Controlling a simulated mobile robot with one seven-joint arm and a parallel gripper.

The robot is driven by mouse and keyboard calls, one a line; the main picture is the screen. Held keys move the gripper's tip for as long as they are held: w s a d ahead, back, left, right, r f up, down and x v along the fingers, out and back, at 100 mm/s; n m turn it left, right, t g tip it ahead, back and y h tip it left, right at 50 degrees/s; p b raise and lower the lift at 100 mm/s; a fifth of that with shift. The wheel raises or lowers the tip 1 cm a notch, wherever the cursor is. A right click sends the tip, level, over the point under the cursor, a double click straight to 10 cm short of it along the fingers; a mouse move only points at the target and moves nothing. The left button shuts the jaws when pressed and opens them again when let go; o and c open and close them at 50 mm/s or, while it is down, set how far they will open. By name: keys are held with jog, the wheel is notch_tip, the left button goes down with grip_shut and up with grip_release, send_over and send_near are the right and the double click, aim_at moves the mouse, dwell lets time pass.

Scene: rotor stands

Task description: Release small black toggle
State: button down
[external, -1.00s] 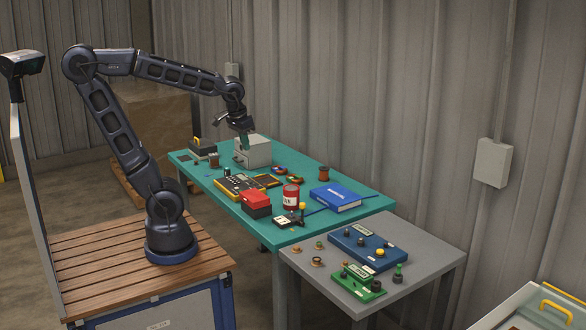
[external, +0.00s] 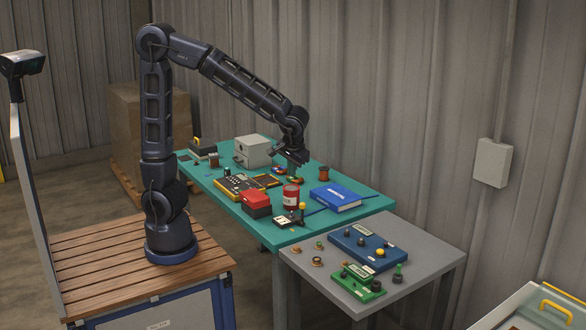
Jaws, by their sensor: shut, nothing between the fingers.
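My gripper (external: 297,181) points down over the teal table, just behind the red can in this view. It is shut and empty; its tips are small and partly dark against the table. I cannot tell which part is the small black toggle. Small black knobs stand on the blue stand (external: 384,249) and the green stand (external: 352,284) on the grey table (external: 424,244). A loose black piece with a green top (external: 398,272) stands beside the green stand. My gripper is well apart from these.
The teal table (external: 372,206) holds a red can (external: 291,197), a blue book (external: 335,197), a red box (external: 256,202), a yellow meter (external: 238,183) and a grey box (external: 253,150). Several small round parts (external: 317,261) lie at the grey table's left. A corrugated wall stands behind.

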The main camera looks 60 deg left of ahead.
aim_at(354, 283)
jog(key=d+f+t+y, duration=0.2)
jog(key=d+f, duration=0.4)
jog(key=d, duration=0.6)
jog(key=s+d+f+t, duration=0.3)
jog(key=s+d+f, duration=0.2)
jog(key=d, duration=0.4)
jog(key=s+d+f+t, duration=0.3)
jog(key=s+d+f, duration=0.1)
jog(key=d, duration=0.6)
jog(key=s+d+f+t+h, duration=0.1)
jog(key=s+d+f+t, duration=0.2)
jog(key=d, duration=0.7)
jog(key=s+f, duration=0.2)
jog(key=s, duration=0.1)
jog(key=shift+s+f, duration=0.25)
jog(key=shift+f, duration=0.1)
jog(key=x, duration=1.4)
